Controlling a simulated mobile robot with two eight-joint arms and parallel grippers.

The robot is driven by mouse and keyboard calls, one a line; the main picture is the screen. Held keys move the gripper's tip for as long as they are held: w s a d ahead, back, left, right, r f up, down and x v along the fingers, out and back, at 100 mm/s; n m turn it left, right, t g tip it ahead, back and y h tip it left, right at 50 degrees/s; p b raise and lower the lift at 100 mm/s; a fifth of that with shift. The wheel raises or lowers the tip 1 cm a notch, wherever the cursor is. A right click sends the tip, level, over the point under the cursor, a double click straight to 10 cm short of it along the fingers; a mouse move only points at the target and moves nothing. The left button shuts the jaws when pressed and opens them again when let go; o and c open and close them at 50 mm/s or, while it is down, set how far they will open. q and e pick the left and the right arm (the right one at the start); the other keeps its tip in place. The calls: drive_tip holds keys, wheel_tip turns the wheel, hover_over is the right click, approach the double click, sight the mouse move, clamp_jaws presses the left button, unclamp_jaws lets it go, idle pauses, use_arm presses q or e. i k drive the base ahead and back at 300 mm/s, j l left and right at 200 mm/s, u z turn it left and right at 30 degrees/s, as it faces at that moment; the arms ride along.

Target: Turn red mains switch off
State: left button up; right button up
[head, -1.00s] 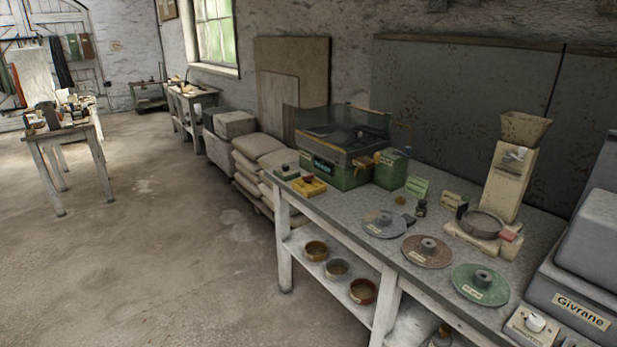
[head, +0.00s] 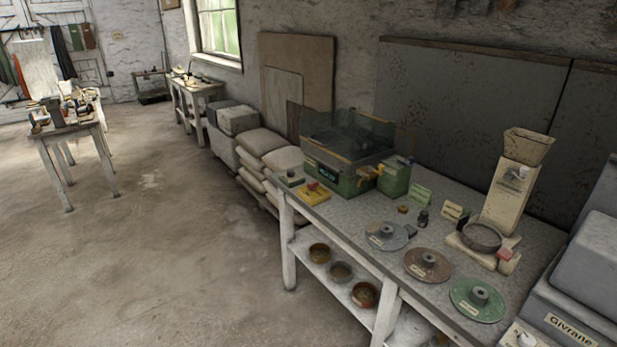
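A small yellow box with a red part on top (head: 313,192) sits at the left front end of the long workbench (head: 440,215), in front of the green machine. It looks like a switch box, but its setting is too small to tell. Another small red part (head: 505,254) is at the foot of the beige hopper machine (head: 505,200). I cannot tell from the picture which red part is the mains switch. Neither of my grippers shows in the head view.
A green glass-topped machine (head: 345,180) stands behind the yellow box. Grey, brown and green discs (head: 478,300) lie along the bench front. A grey Givrane machine (head: 580,300) fills the right end. Sacks (head: 262,142) stand beyond the bench. The floor (head: 170,240) to the left is clear.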

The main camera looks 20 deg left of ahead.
sight(312, 186)
drive_tip(key=i+j+u, duration=0.15)
drive_tip(key=i+j, duration=0.25)
drive_tip(key=i+j+u, duration=0.15)
drive_tip(key=i+j, duration=0.15)
drive_tip(key=i, duration=0.3)
